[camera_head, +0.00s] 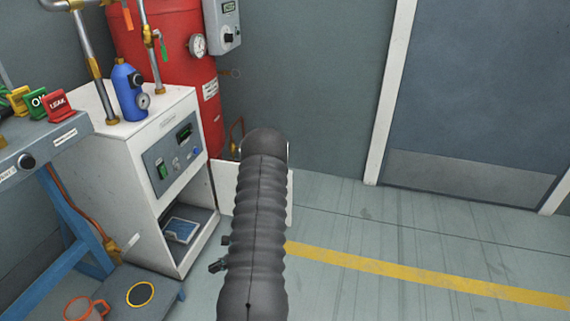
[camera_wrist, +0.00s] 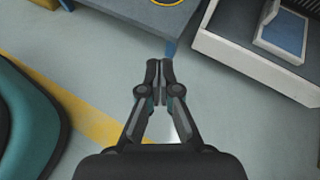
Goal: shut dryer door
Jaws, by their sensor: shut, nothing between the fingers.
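The dryer (camera_head: 142,150) is a white cabinet with a grey control panel, left of my arm in the head view. Its lower compartment is open and shows a blue-and-white item (camera_head: 181,229) inside. The dryer door (camera_head: 226,187) is a white panel standing open to the right of the cabinet, with its middle hidden behind my arm. In the wrist view my gripper (camera_wrist: 160,66) is shut and empty, over the floor. The dryer's open compartment (camera_wrist: 251,55) lies to its upper right there. The head view does not show my fingers.
A workbench (camera_head: 38,141) with coloured tags stands at the left. A red tank (camera_head: 170,50) stands behind the dryer. The floor to the right, with a yellow stripe (camera_head: 400,271), is clear.

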